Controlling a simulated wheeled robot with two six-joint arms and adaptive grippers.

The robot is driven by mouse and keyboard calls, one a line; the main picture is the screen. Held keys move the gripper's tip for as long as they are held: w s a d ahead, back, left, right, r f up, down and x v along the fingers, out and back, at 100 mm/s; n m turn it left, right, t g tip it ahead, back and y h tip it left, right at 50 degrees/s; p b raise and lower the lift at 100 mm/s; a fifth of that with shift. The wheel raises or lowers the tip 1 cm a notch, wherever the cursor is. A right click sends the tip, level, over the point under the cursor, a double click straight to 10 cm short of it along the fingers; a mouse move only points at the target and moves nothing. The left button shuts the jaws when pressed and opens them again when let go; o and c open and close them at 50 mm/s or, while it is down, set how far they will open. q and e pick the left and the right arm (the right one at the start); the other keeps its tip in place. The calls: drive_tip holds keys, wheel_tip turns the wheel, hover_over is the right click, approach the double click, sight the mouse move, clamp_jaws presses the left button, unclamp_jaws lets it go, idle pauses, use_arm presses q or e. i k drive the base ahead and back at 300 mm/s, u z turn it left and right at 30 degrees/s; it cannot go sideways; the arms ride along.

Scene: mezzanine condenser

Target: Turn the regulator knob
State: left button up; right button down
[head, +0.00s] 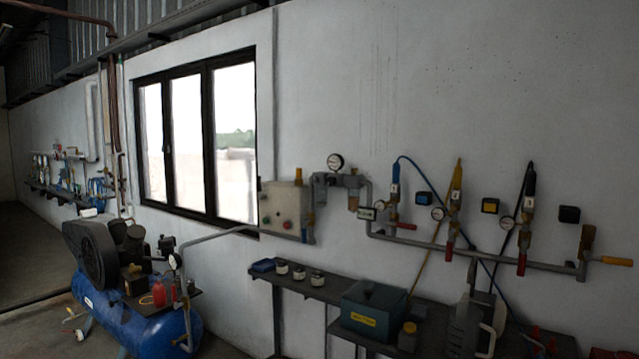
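The regulator (345,182) appears to be the grey unit on the pipe on the white wall, right of the window. A round white gauge (335,161) stands above it. A small amber or brass part hangs below it. Its knob is too small to tell apart from the body. Neither of my grippers is in view.
A grey control box (284,207) sits left of the regulator. The pipe (480,257) runs right with several gauges and coloured hoses. A blue compressor (120,318) stands on the floor at left.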

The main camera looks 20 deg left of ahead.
sight(330, 181)
drive_tip(key=u, duration=0.6)
drive_tip(key=i, duration=0.65)
drive_tip(key=u, duration=0.55)
drive_tip(key=i, duration=1)
drive_tip(key=z, duration=0.4)
